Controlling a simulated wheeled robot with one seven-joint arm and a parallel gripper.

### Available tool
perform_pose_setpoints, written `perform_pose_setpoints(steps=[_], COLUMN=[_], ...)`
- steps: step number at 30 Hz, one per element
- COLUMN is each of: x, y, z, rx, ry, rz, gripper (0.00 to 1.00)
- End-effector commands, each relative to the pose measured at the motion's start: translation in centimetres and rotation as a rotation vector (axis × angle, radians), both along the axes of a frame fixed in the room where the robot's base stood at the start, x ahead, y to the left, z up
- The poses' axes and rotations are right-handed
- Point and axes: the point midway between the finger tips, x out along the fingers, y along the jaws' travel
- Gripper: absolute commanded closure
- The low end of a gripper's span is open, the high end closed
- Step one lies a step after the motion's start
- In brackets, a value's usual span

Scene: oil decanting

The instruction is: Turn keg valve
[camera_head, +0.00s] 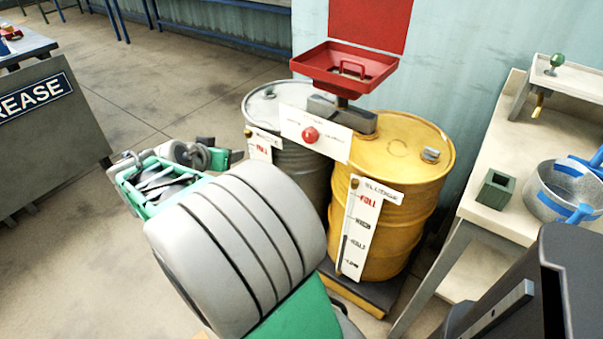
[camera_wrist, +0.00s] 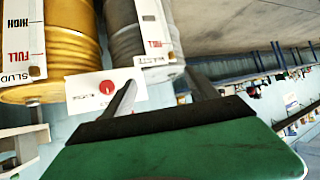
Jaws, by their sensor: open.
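A red round knob (camera_head: 310,134) sits on a white labelled plate (camera_head: 329,147) between two drums, below a red funnel tray. In the wrist view the scene is upside down, and the red knob (camera_wrist: 106,87) and plate (camera_wrist: 79,97) show at left of centre. My gripper (camera_head: 222,148) is open and empty, left of the grey drum and apart from the knob. In the wrist view one finger of my gripper (camera_wrist: 162,88) overlaps the plate beside the knob. I cannot tell which part is the keg valve; a green-knobbed fitting (camera_head: 556,62) with a brass spout is at the upper right.
The yellow drum (camera_head: 407,160) and grey drum (camera_head: 272,103) stand by the wall with level gauges. The red tray (camera_head: 343,68) overhangs them. A bench (camera_head: 504,223) at right holds a green box (camera_head: 495,190) and a blue-handled pot (camera_head: 566,187).

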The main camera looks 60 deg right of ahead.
Motion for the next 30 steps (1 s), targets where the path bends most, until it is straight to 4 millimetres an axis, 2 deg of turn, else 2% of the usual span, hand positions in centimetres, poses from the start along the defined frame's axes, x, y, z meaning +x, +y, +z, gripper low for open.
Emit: perform_pose_setpoints(steps=[1, 3, 6, 9, 12, 17, 24, 30], x=[-1.7, -4.4, -7.9, -10.2, -11.2, -11.7, -12.4, -12.5], y=[-3.8, -8.1, -11.9, -13.6, -14.3, -16.3, -20.7, -21.9], z=[-5.2, -6.8, -8.0, -8.0, -7.5, -7.1, -7.2, -7.0], rx=[-0.088, -0.229, -0.407, -0.529, -0.584, -0.592, -0.590, -0.588], ry=[-0.039, -0.099, -0.153, -0.180, -0.191, -0.190, -0.190, -0.190], rz=[-0.120, -0.260, -0.393, -0.458, -0.483, -0.489, -0.487, -0.483], gripper=[0.32, 0.32, 0.32, 0.32, 0.32, 0.32, 0.32, 0.32])
